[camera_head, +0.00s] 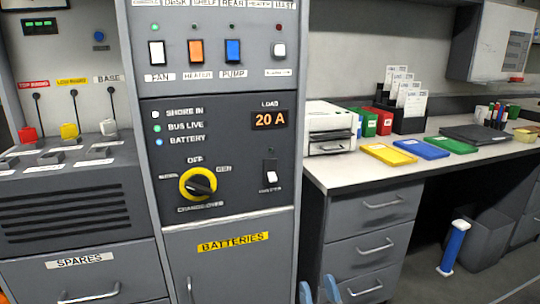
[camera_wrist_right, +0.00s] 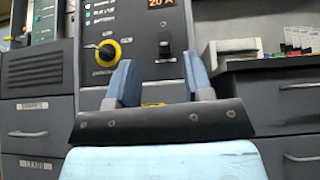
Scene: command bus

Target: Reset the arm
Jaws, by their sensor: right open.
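My right gripper (camera_head: 318,287) shows only as two blue fingertips at the bottom edge of the head view, in front of the cabinet. In the right wrist view my right gripper (camera_wrist_right: 160,72) has its two blue fingers spread apart with nothing between them. It faces the grey control panel (camera_head: 222,215) and touches nothing that I can see. The rest of the right arm is hidden in the head view. My left gripper is in neither view.
A desk (camera_head: 345,178) with a printer (camera_head: 330,128) and coloured trays stands on the right. A grey bin (camera_head: 487,240) is under it.

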